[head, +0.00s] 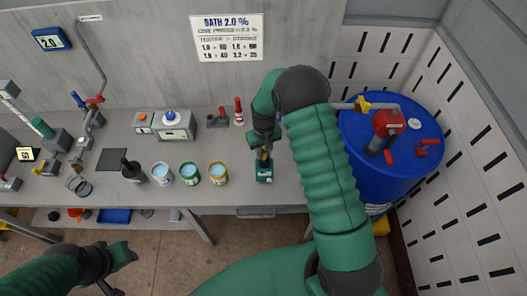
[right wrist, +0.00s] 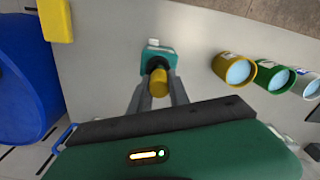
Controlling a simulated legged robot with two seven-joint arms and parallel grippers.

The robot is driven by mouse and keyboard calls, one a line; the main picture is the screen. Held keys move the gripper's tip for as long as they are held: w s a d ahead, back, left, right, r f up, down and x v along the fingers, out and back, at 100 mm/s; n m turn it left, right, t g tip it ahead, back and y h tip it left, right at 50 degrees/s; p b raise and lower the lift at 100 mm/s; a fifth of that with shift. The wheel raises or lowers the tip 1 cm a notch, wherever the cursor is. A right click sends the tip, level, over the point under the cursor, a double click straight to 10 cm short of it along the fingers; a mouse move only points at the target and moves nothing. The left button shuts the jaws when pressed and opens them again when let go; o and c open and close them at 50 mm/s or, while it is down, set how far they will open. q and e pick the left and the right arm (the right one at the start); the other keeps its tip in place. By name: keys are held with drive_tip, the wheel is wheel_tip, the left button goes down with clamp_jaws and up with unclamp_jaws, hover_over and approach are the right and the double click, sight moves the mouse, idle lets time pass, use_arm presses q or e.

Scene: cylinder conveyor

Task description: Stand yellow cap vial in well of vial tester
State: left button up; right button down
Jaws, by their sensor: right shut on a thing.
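The teal vial tester (head: 264,174) stands on the bench near its front edge; it also shows in the right wrist view (right wrist: 151,52). My right gripper (head: 264,150) is right above it, pointing down. It is shut on the yellow cap vial (right wrist: 158,82), whose yellow cap shows between the two fingers. The vial's lower end meets or overlaps the tester in the right wrist view. I cannot tell whether it is inside the well. My left gripper (head: 125,253) is empty at the lower left, away from the bench top; its jaw opening is unclear.
Yellow (head: 218,172), green (head: 189,173) and white (head: 161,173) cups of blue liquid stand left of the tester. A blue drum (head: 350,150) with a red pump stands to the right. A grey box (head: 176,126) stands behind the cups.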

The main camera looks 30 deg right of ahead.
drive_tip(key=shift+d+f, duration=0.1)
idle(0.6)
drive_tip(key=c, duration=1.2)
unclamp_jaws()
drive_tip(key=shift+o, duration=0.2)
wheel_tip(320, 180, up, 17)
drive_tip(key=b, duration=0.4)
drive_tip(key=shift+w+b, duration=0.15)
drive_tip(key=shift+b, duration=0.15)
drive_tip(key=shift+f, duration=0.15)
